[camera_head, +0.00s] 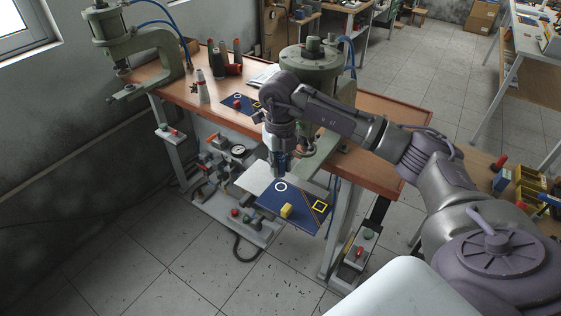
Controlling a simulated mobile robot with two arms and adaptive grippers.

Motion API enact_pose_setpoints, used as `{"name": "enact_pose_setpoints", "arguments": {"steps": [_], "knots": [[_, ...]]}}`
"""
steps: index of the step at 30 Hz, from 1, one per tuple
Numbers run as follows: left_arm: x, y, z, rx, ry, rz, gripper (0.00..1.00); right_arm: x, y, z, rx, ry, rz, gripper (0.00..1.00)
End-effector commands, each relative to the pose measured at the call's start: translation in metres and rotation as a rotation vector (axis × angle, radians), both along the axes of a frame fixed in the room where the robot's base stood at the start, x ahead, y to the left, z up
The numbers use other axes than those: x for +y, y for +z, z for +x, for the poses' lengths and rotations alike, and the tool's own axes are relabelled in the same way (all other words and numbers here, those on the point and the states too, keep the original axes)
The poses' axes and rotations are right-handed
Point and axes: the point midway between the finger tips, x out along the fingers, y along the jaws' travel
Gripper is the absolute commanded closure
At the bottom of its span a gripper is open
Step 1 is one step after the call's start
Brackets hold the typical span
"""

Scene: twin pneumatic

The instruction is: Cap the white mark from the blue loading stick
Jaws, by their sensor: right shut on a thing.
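The white mark is a white ring (280,187) on the near blue plate (268,203), at the left of the plate. A yellow block (286,211) and a yellow square outline (319,206) are on the same plate. My right gripper (279,174) points down just above and behind the white ring. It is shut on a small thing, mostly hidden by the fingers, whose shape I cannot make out. I cannot clearly identify the blue loading stick; a small blue item (502,179) shows on the right-hand table. My left gripper is out of view.
Two green presses (140,55) stand on the wooden bench (390,173). A gauge and valves sit below. A yellow bin (530,178) is at right.

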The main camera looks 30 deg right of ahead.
Motion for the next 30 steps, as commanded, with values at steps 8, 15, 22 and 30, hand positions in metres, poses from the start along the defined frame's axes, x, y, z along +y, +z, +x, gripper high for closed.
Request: {"name": "enact_pose_setpoints", "arguments": {"steps": [8,15,22,30], "knots": [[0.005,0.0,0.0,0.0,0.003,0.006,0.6,-0.001,0.0,0.001,-0.001,-0.02,0.0,1.0],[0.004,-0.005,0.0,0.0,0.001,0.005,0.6,-0.001,-0.003,0.0,0.0,-0.018,0.001,1.0],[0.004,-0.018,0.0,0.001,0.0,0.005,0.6,-0.001,-0.02,0.0,0.0,-0.017,0.0,1.0],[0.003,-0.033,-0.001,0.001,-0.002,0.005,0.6,-0.001,-0.04,0.0,0.0,-0.016,0.0,1.0]]}}
